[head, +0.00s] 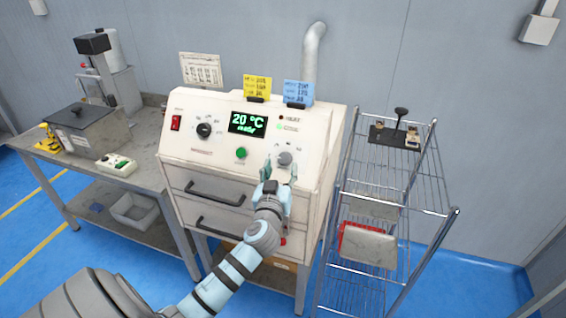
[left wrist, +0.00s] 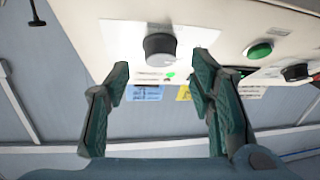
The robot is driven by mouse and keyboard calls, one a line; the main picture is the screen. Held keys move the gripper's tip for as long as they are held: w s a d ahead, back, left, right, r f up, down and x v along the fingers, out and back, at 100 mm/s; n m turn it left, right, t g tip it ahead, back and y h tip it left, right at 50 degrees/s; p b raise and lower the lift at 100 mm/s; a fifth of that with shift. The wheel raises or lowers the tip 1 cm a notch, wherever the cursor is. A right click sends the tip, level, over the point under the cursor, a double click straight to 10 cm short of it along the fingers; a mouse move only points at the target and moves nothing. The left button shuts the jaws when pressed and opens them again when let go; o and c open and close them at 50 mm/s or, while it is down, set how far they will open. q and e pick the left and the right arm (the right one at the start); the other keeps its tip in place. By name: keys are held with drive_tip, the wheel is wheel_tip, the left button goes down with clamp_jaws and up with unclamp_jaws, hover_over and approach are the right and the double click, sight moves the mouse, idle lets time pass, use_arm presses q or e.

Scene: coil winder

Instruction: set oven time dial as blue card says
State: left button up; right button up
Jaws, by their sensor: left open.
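The oven (head: 245,130) is a cream box with a sloped control panel. Its time dial, a grey knob (head: 285,158), is at the panel's lower right; in the left wrist view the knob (left wrist: 160,48) sits just beyond my fingers. The blue card (head: 298,93) stands on the oven's top edge, its writing too small to read for certain; it also shows in the left wrist view (left wrist: 146,93). My left gripper (head: 279,172) is open in front of the knob, apart from it, one finger to each side. My right gripper is not in view.
A yellow card (head: 257,87) stands beside the blue one. The panel also has a black dial (head: 204,130), a red switch (head: 175,123), a green button (head: 241,153) and a display (head: 248,123) reading 20 °C. A wire rack (head: 395,170) stands close on the right, a bench on the left.

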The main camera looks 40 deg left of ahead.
sight(283, 160)
use_arm(q)
drive_tip(key=x, duration=0.3)
drive_tip(key=shift+w, duration=0.15)
drive_tip(key=shift+c, duration=0.2)
drive_tip(key=c, duration=1.1)
